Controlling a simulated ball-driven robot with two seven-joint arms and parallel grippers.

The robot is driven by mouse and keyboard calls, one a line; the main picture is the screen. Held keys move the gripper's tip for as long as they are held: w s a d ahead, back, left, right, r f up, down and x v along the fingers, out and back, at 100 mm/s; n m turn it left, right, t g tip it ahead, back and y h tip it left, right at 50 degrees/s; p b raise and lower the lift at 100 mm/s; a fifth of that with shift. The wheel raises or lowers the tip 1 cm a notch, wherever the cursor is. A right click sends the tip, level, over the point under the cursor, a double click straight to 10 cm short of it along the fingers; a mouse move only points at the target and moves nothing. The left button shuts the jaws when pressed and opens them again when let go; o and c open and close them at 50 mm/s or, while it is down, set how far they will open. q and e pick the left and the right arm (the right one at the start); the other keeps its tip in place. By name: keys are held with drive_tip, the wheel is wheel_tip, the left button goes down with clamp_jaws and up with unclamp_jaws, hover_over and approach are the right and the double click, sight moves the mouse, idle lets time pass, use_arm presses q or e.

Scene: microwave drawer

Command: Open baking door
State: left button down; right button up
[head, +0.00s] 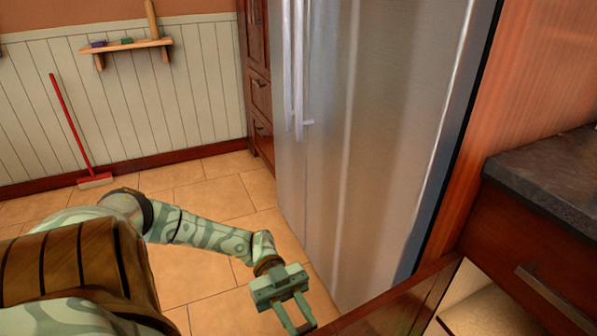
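A reddish-brown wooden door panel (402,303) shows at the lower edge, right of centre. It stands swung out from the cabinet under the dark counter, and a pale cabinet interior (482,305) shows beside it. I cannot tell for sure that this is the baking door. Its lower part is cut off by the picture edge. My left gripper (296,320) is at the bottom centre, left of the panel, with its two fingers apart and nothing between them. It looks close to the panel's left end but apart from it. My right gripper is not in view.
A tall steel fridge (375,150) stands behind the panel. A dark countertop (555,175) with a wooden drawer (525,270) below it is at the right. A red broom (75,135) leans on the far wall under a shelf (128,45). Tiled floor is clear at the left.

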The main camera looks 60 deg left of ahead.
use_arm(q)
drive_tip(key=shift+f, duration=0.1)
drive_tip(key=c, duration=1.2)
unclamp_jaws()
drive_tip(key=shift+o, duration=0.2)
drive_tip(key=a, duration=0.3)
drive_tip(key=shift+w, duration=0.15)
drive_tip(key=a+b, duration=0.5)
drive_tip(key=a, duration=0.8)
drive_tip(key=shift+w+a, duration=0.15)
drive_tip(key=shift+w, duration=0.25)
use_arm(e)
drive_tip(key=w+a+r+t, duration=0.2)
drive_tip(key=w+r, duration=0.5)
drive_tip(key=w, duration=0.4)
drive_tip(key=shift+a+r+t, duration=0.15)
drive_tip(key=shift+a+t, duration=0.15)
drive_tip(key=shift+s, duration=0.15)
